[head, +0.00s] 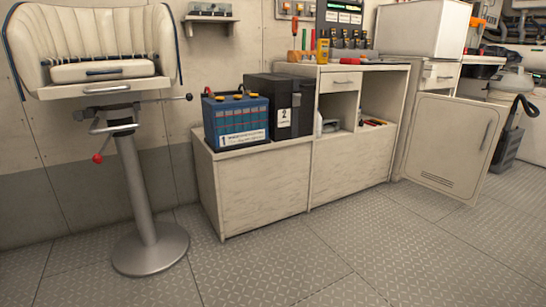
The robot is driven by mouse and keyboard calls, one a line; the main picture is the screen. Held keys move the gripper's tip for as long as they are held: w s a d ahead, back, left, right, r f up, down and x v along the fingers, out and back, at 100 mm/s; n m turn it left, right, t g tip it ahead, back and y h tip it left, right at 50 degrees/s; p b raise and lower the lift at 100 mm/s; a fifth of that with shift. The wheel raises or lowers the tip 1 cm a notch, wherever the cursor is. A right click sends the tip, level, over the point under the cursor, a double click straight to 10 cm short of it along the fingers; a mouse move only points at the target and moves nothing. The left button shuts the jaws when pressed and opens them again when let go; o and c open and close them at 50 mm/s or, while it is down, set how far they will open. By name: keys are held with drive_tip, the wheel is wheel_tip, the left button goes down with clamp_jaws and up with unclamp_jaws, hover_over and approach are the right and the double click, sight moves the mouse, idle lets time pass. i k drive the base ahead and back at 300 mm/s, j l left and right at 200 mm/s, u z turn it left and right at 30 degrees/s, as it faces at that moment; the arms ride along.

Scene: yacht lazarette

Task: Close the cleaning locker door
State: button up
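A pale locker door (450,140) is at the right in the head view. It has an upright handle (487,136) near its right edge and a slotted vent (434,181) low down. It hangs below a drawer (440,75) in a pale locker and appears swung outward over the floor, with its left edge by the locker. The locker's inside is hidden behind the door. No label shows whether this is the cleaning locker. My gripper is not in view.
A low cabinet (265,195) with batteries (236,120) stands left of the locker. A seat on a round-based post (150,248) is at the left. A dark bin-like object (508,140) is right of the door. The plated floor (340,240) in front is clear.

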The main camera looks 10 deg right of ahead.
sight(452, 142)
drive_tip(key=i+z, duration=0.3)
drive_tip(key=i, duration=0.2)
drive_tip(key=i+z, duration=0.25)
drive_tip(key=i, duration=0.25)
drive_tip(key=i+j+z, duration=0.3)
drive_tip(key=i, duration=0.2)
drive_tip(key=i+l+z, duration=0.15)
drive_tip(key=i+z, duration=0.15)
drive_tip(key=i, duration=0.15)
drive_tip(key=i+l+z, duration=0.1)
drive_tip(key=i+z, duration=0.2)
drive_tip(key=i, duration=0.2)
